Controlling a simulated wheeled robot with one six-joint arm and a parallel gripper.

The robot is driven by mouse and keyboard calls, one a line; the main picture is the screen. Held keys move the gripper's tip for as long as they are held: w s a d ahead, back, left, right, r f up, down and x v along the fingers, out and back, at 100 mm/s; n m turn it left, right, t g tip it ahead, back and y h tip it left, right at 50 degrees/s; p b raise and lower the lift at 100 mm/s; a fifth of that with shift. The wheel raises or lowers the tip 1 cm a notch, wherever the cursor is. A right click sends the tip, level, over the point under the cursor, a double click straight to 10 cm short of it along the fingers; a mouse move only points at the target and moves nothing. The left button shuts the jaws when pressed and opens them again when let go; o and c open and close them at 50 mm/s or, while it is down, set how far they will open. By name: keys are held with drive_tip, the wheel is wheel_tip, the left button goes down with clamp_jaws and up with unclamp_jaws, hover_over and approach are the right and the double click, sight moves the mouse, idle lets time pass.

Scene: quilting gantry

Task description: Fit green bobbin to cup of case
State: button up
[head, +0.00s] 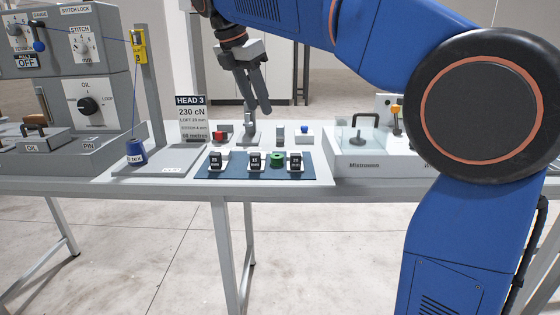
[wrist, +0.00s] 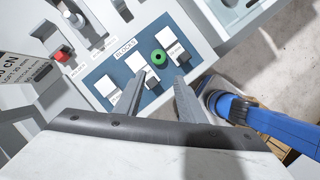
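My gripper (head: 259,110) hangs above the back part of the table, pointing down. In the wrist view my gripper (wrist: 164,78) has its two fingers apart with nothing held between them. A small grey upright fixture (head: 250,132) stands behind the mat; I cannot tell whether it is the case with the cup.
A red button block (head: 220,136), a small grey cylinder (head: 280,133) and a blue-topped block (head: 304,134) stand behind the mat. A HEAD 3 sign (head: 192,118) and a blue thread cone (head: 136,152) are to the left. A pale tray (head: 362,145) sits at right.

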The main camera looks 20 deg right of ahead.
sight(275, 157)
drive_tip(key=x, duration=1.7)
drive_tip(key=shift+w+a, duration=0.1)
drive_tip(key=shift+w, duration=0.15)
drive_tip(key=c, duration=0.7)
drive_tip(key=shift+c, duration=0.2)
